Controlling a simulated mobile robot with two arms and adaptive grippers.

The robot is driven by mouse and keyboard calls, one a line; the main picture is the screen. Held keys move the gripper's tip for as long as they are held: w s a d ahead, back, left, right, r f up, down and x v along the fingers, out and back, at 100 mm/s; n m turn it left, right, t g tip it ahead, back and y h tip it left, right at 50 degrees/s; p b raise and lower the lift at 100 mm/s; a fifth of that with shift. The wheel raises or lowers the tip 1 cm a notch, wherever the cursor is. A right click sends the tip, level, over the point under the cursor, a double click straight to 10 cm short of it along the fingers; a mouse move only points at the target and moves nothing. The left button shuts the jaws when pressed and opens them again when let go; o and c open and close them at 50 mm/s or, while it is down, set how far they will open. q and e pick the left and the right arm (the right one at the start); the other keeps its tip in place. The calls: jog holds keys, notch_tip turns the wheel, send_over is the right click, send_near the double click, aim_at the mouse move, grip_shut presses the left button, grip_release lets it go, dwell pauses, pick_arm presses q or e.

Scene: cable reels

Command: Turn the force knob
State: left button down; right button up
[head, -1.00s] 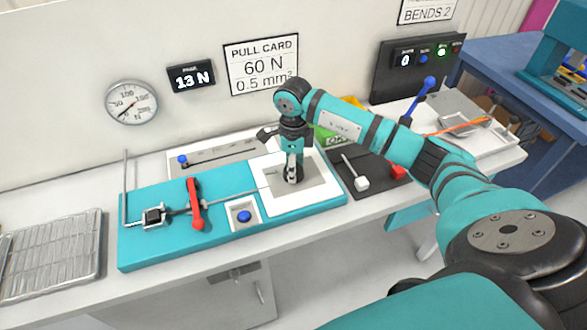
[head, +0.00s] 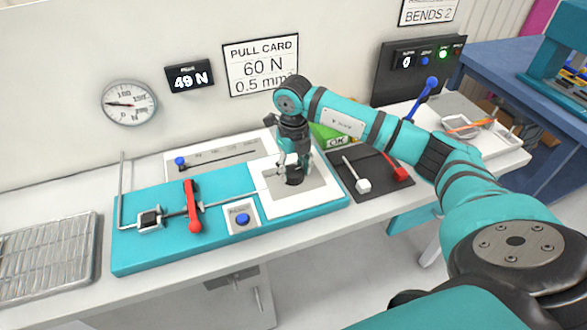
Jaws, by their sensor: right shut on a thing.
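My right gripper (head: 292,172) points down over the grey plate on the white panel (head: 322,198) at the right end of the teal pull rig (head: 165,252). It is shut on the force knob (head: 295,180), a dark round piece mostly hidden by the fingers. The force display (head: 190,78) on the wall reads 49 N. The pull card (head: 260,66) beside it reads 60 N and 0.5 mm². The round dial (head: 129,103) has its needle pointing left. My left gripper is out of view.
On the rig are a red lever (head: 193,206), a black clamp block (head: 149,219) and a blue button (head: 242,219). A blue-knobbed slider (head: 180,161) lies behind. A black mat (head: 350,182) with white and red pieces is at the right. A wire rack (head: 45,255) stands at the left.

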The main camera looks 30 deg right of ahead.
aim_at(293, 171)
jog(key=shift+m, duration=0.7)
jog(key=o, duration=1.2)
jog(key=shift+r, duration=0.1)
notch_tip(293, 171, up, 12)
jog(key=shift+f, duration=0.1)
